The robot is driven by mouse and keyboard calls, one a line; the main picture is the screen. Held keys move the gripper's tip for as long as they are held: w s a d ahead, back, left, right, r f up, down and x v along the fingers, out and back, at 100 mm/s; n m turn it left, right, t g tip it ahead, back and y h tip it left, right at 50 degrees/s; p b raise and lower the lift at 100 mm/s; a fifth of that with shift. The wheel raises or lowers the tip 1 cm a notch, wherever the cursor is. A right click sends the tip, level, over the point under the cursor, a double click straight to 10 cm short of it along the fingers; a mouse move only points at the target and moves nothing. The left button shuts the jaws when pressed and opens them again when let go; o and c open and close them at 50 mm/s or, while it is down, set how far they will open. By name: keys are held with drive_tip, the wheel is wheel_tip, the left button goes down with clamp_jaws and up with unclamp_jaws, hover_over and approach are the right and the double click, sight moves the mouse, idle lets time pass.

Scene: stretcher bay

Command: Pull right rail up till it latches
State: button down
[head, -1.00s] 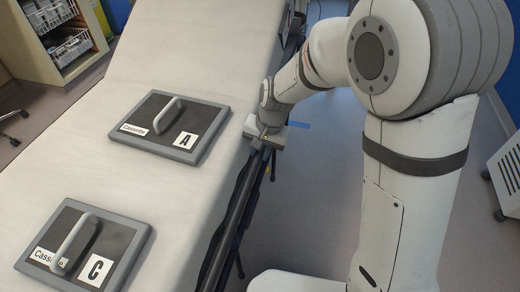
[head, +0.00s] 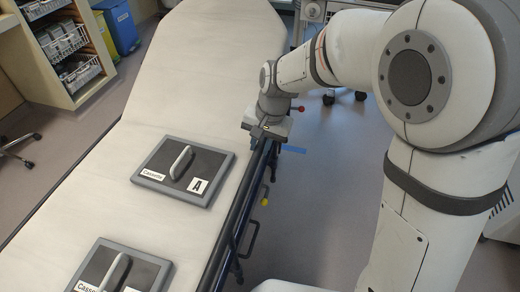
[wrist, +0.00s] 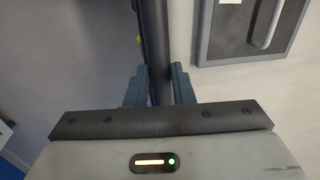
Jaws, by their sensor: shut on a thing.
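The right rail (head: 236,222) is a long dark bar along the right edge of the white stretcher (head: 190,85). My gripper (head: 264,134) is at its far part, beside the mattress edge. In the wrist view, my gripper's two fingers (wrist: 160,86) sit on either side of the dark rail bar (wrist: 154,35), shut on it. The bar stands close beside the mattress edge. My wrist hides part of the rail in the head view. I cannot tell whether the latch is engaged.
Cassette A (head: 184,171) and another cassette (head: 118,272) lie on the mattress, left of the rail. A yellow knob (head: 265,202) shows below the rail. Shelves with baskets (head: 66,50) stand at the left. A wheeled cart (head: 350,20) is at the back.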

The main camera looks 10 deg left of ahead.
wheel_tip(320, 180, up, 7)
drive_tip(key=p, duration=0.3)
drive_tip(key=shift+w, duration=0.1)
drive_tip(key=c, duration=1.3)
unclamp_jaws()
drive_tip(key=shift+o, duration=0.2)
drive_tip(key=shift+r, duration=0.1)
wheel_tip(320, 180, up, 7)
drive_tip(key=d, duration=0.1)
drive_tip(key=shift+d+r+p, duration=0.2)
drive_tip(key=shift+d+p, duration=0.05)
drive_tip(key=shift+p, duration=0.2)
